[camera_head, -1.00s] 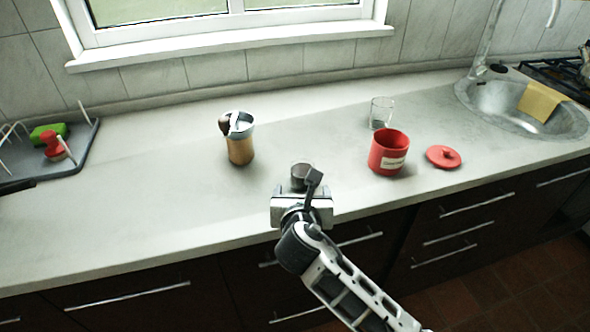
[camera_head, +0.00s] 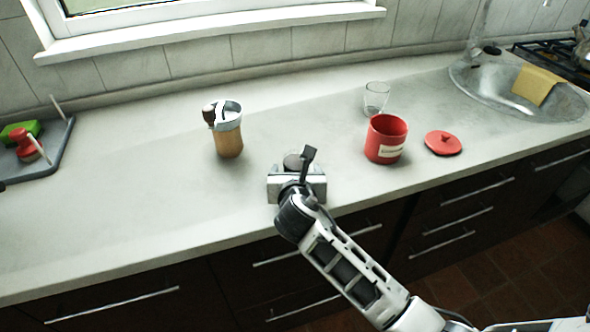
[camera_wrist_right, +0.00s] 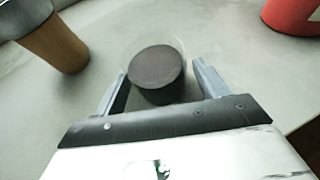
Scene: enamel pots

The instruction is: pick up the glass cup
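A clear, empty-looking glass cup (camera_head: 376,98) stands upright on the counter behind the red canister. My right gripper (camera_head: 297,172) is well to its left, near the counter's front edge. A small dark cylinder (camera_head: 291,161) stands just in front of this gripper, partly hidden by it. In the right wrist view the dark cylinder (camera_wrist_right: 157,75) is between the two spread fingers; a faint clear outline around it may be glass, but I cannot tell surely. The right gripper (camera_wrist_right: 160,90) is open, with gaps beside the cylinder. My left gripper is out of view.
A grey and wood-coloured jug (camera_head: 228,132) stands left of the gripper. A sink (camera_head: 510,90) with a yellow cloth (camera_head: 537,84) is at far right. The counter's left middle is clear.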

